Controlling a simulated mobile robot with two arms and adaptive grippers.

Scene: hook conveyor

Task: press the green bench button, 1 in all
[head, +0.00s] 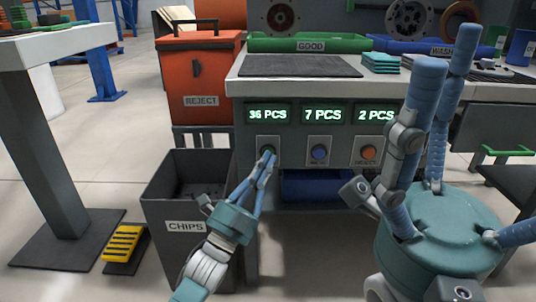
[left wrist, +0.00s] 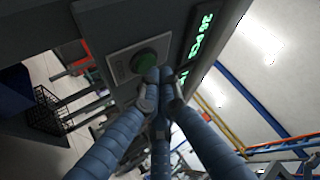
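The green button (head: 268,149) sits on a grey plate on the bench front, under the left display reading 36 PCS. In the left wrist view the green button (left wrist: 144,61) is directly beyond my fingertips. My left gripper (head: 266,160) has its fingers drawn together, empty, with the tips at the lower part of the button. The left wrist view shows the fingertips (left wrist: 153,84) overlapping the button's edge; I cannot tell whether they touch it. My right gripper (head: 443,75) is large in the right foreground, fingers spread, empty.
A blue button (head: 319,152) and an orange button (head: 368,153) sit to the right. A dark CHIPS bin (head: 186,210) stands beside my left gripper, below the red REJECT box (head: 198,85). The bench top (head: 240,82) holds a dark mat, a green GOOD tray and a blue WASH tray.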

